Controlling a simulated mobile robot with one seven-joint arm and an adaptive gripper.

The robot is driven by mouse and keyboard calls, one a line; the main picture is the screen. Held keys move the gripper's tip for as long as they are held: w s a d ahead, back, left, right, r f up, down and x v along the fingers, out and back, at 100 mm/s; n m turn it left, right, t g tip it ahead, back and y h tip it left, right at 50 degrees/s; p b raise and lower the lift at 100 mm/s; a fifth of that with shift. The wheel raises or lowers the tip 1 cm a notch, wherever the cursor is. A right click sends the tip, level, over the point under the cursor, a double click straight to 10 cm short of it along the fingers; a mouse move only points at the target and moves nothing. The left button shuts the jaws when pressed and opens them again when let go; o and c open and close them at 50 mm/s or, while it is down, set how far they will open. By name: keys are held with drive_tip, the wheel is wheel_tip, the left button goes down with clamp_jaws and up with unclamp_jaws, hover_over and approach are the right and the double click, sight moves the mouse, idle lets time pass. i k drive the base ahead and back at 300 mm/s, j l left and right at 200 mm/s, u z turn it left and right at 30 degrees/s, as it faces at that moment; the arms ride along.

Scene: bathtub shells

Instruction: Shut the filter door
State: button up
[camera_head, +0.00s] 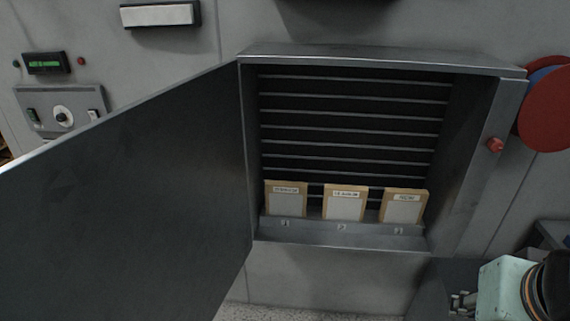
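The filter door (125,195) is a large dark grey panel hinged on the left side of a wall cabinet (383,62). It stands wide open, swung out toward me and to the left, and its near end runs out of the picture. Inside the cabinet, three tan-framed filters (344,203) with white labels stand in a row in a numbered tray (320,234). A pale green part with dark rings, apparently of my arm, shows at the lower right. Small metal parts beside it may be my gripper (462,303); its fingers cannot be made out. Nothing there touches the door.
A red knob (495,145) sits on the cabinet's right side frame. Red and blue discs (547,105) stick out at the far right. A control panel (62,111) and a small green display (47,63) are on the wall at left, behind the door. The cabinet front is unobstructed.

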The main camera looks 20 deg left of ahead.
sight(140, 211)
drive_tip(key=k+j, duration=0.2)
drive_tip(key=k, duration=0.15)
drive_tip(key=k+j, duration=0.7)
drive_tip(key=j, duration=0.2)
drive_tip(key=k+j, duration=0.15)
drive_tip(key=j, duration=0.2)
drive_tip(key=k+j, duration=0.15)
drive_tip(key=j, duration=0.2)
drive_tip(key=k+j, duration=0.15)
drive_tip(key=j, duration=0.2)
drive_tip(key=k+j, duration=0.15)
drive_tip(key=j, duration=0.2)
drive_tip(key=i+j, duration=0.15)
drive_tip(key=j, duration=0.25)
drive_tip(key=i+j+u, duration=0.15)
drive_tip(key=j, duration=0.3)
drive_tip(key=i+j, duration=0.15)
drive_tip(key=j, duration=0.25)
drive_tip(key=k+l+z, duration=0.25)
